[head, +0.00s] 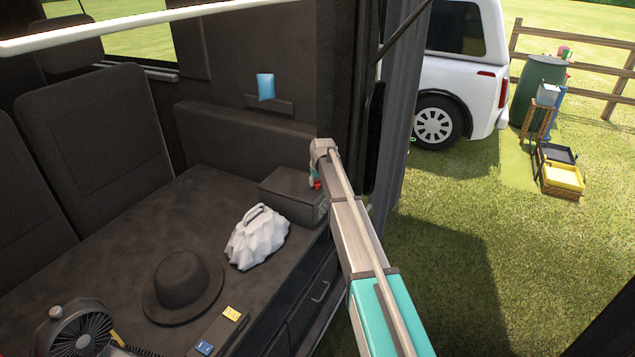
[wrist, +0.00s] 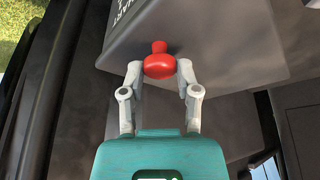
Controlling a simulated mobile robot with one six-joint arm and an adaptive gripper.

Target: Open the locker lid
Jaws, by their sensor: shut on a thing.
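The locker (head: 288,203) is a dark grey box on the vehicle's cargo floor, with white lettering on its side. Its flat lid (head: 295,182) looks closed. A red knob (wrist: 159,66) sticks out from the locker; it also shows as a small red spot in the head view (head: 318,185). My gripper (wrist: 158,76) is shut on the red knob, one grey fingertip on each side. In the head view my arm hides the locker's right edge and most of the gripper.
A crumpled white bag (head: 257,240) sits close in front of the locker. A dark hat (head: 183,286) and a fan (head: 82,330) lie farther left. The vehicle's door frame (head: 350,100) stands close behind my arm. Open grass (head: 470,230) lies to the right.

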